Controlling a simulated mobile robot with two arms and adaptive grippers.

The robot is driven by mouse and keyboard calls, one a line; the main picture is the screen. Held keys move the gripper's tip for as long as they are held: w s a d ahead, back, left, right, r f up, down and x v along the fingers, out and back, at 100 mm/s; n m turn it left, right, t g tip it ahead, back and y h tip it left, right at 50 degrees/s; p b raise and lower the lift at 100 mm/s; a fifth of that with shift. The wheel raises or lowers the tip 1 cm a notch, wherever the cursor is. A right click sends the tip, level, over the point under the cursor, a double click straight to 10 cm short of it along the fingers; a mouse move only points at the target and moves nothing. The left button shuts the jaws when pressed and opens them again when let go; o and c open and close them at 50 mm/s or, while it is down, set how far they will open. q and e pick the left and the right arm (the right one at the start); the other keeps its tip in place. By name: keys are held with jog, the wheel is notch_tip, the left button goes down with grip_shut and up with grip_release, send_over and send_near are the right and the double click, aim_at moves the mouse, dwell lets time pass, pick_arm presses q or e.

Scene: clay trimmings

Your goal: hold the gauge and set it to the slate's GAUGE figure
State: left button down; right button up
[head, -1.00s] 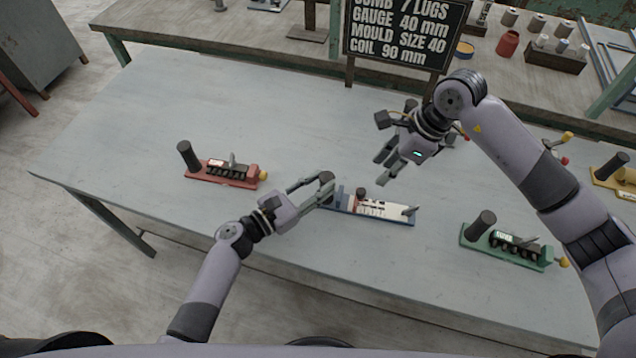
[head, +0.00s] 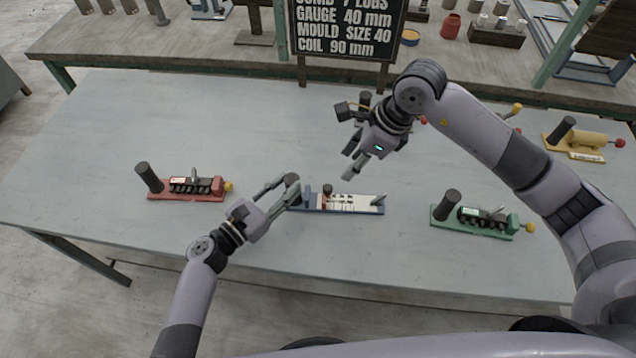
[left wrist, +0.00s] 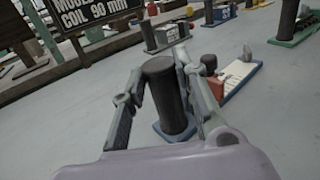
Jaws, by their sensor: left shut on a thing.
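The gauge (head: 345,204) lies on the table, a blue base with a white marked scale, a small red-and-dark slider (head: 327,191) and a grey lever at its right end. Its dark upright handle (left wrist: 162,95) stands at its left end. My left gripper (head: 291,187) is shut on that handle, one finger on each side in the left wrist view. My right gripper (head: 350,164) is open and empty, above and behind the gauge, apart from it. The slate (head: 347,30) reads GAUGE 40 mm. The scale's figures are too small to read.
A red tool (head: 186,197) lies left of the gauge, a green tool (head: 472,231) right, and a yellow tool (head: 583,138) at the far right. Another tool is partly hidden behind my right arm. A cluttered bench (head: 180,40) runs behind. The table's front middle is clear.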

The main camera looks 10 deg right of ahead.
aim_at(329, 187)
jog(key=shift+m, duration=0.4)
jog(key=x, duration=1.1)
jog(key=shift+f, duration=0.2)
jog(key=shift+c, duration=0.3)
grip_shut()
